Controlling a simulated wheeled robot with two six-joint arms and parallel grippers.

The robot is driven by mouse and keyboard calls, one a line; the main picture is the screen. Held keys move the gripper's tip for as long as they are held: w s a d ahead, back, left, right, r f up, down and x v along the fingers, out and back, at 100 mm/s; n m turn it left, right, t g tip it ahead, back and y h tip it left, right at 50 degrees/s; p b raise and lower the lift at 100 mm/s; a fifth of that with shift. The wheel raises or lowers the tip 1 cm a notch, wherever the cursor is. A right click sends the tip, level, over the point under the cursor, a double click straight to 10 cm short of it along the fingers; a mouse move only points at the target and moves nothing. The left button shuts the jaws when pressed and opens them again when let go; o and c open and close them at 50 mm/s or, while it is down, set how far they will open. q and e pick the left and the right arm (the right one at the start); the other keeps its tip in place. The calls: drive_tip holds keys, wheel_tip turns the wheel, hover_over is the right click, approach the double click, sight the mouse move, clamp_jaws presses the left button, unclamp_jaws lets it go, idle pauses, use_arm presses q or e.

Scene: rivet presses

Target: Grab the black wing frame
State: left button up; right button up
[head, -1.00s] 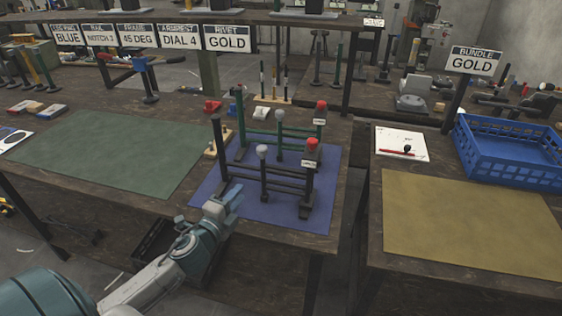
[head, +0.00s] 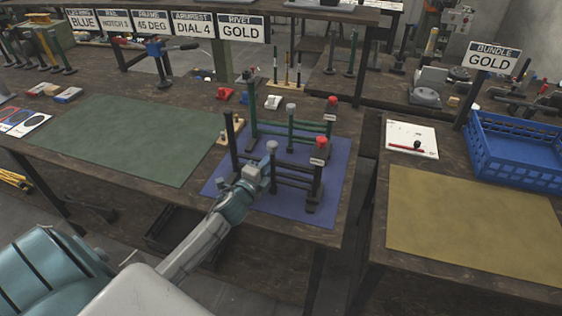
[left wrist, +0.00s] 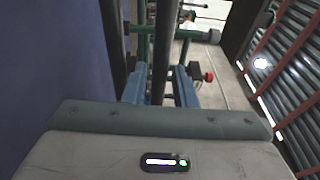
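The black wing frame (head: 234,150) stands upright at the front of the blue mat (head: 220,188). It has dark posts joined by rails, a grey-knobbed post in the middle and a red cap with a small tag on its right post. My left gripper (head: 264,174) is at the near side of this frame, by its middle post. In the left wrist view, the blue fingers of my left gripper (left wrist: 160,88) are apart. A dark bar of the frame (left wrist: 163,50) runs between them, with gaps visible beside it. My right gripper is out of view.
A similar green frame (head: 290,132) stands close behind the black one. The green mat (head: 130,140) at left and the yellow mat (head: 470,215) at right are bare. A blue crate (head: 515,150) and a white sheet (head: 410,137) are on the right table.

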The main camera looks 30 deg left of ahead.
use_arm(q)
drive_tip(key=shift+w+f, duration=0.1)
drive_tip(key=shift+w, duration=0.55)
drive_tip(key=shift+s, duration=0.1)
clamp_jaws()
